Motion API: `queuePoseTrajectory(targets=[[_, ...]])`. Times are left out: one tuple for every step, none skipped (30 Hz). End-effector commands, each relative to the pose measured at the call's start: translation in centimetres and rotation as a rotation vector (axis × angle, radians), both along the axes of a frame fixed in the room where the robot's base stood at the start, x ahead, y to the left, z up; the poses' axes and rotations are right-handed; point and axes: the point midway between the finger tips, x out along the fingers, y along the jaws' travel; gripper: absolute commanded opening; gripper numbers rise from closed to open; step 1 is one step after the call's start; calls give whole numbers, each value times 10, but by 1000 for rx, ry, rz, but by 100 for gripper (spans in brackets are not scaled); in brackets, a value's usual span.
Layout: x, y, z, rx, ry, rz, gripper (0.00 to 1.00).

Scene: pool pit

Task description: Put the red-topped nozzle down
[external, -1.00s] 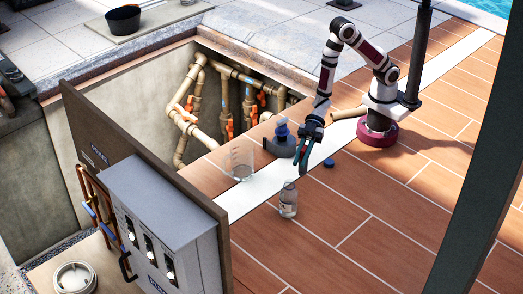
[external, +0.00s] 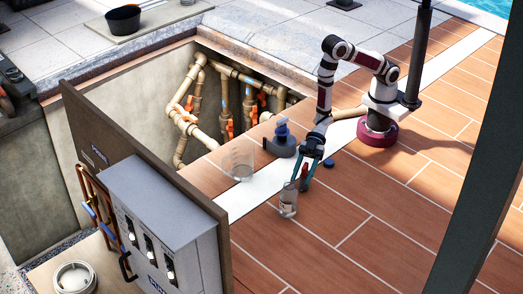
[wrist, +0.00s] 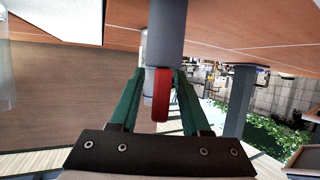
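My gripper (external: 301,185) is low over the tiles with its teal fingers pointing down, just right of and overlapping a small clear bottle (external: 288,205). The nozzle's red top (external: 304,170) shows between the fingers. In the wrist view, the red part (wrist: 161,95) sits between my two green fingers, which close in at their tips on both sides of the nozzle. A grey cylinder (wrist: 165,35) rises beyond it to the top edge; I cannot tell whether it is nozzle or bottle. The nozzle's lower end is hidden, so contact with the floor is unclear.
A small blue cap (external: 328,162) lies on the tiles. A grey control box (external: 165,215) and a dark post (external: 475,170) flank the area. Tiles at front right are clear.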

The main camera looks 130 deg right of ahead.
Motion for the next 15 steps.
queuePoseTrajectory(targets=[[0, 0, 0, 0, 0, 0, 47], [0, 0, 0, 0, 0, 0, 47], [0, 0, 0, 0, 0, 0, 47], [0, 0, 0, 0, 0, 0, 47], [0, 0, 1, 0, 0, 0, 47], [0, 0, 3, 0, 0, 0, 47], [-3, -2, 5, 0, 1, -1, 47], [-7, -4, 7, 0, 1, -2, 47], [-15, -7, 10, 1, 1, -3, 47], [-21, -10, 13, 2, 3, -4, 47], [-27, -13, 16, 1, 0, -5, 47], [-35, -16, 19, 0, 1, -4, 47], [-41, -18, 22, 1, 1, -5, 47], [-46, -20, 24, 1, 0, -4, 47], [-52, -23, 27, 1, 0, -4, 47]])
